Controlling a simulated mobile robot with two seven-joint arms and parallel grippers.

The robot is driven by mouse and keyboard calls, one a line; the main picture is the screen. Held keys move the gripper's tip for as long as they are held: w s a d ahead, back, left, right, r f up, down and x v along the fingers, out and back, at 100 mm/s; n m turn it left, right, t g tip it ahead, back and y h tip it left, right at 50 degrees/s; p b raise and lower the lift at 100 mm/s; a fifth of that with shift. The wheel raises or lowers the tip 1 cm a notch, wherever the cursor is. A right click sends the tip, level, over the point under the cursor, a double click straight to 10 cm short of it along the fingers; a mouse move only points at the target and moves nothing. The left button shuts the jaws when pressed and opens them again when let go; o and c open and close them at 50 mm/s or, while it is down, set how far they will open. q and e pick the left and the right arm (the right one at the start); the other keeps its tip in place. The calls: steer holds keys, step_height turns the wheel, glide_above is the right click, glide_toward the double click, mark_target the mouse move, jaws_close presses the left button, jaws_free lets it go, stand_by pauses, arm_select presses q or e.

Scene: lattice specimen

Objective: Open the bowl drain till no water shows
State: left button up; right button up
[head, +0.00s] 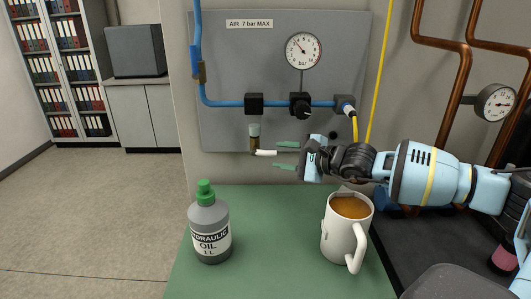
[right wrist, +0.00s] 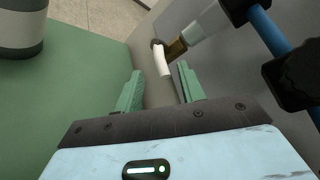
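The small clear bowl (head: 254,131) hangs under a black fitting on the blue air pipe; it also shows in the right wrist view (right wrist: 203,25). I cannot tell whether water is in it. A brass drain piece (right wrist: 176,48) sits at its lower end, with a white lever (head: 266,153) sticking out to the right in the head view. My right gripper (head: 276,154) is open, its green fingers reaching left towards the lever. In the right wrist view the lever (right wrist: 162,60) lies in the gap near the fingertips, apart from both fingers. My left gripper is not in view.
A hydraulic oil bottle (head: 210,230) and a mug of brown liquid (head: 347,226) stand on the green bench top (head: 270,270), below my right arm. A pressure gauge (head: 304,50) and a black valve knob (head: 300,105) are on the grey panel (head: 225,60) above.

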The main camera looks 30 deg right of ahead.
mark_target(270, 153)
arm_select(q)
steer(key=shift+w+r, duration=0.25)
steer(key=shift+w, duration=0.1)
arm_select(e)
steer(key=shift+x, duration=3.2)
jaws_close()
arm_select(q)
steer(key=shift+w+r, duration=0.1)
arm_select(e)
steer(key=shift+r, duration=0.1)
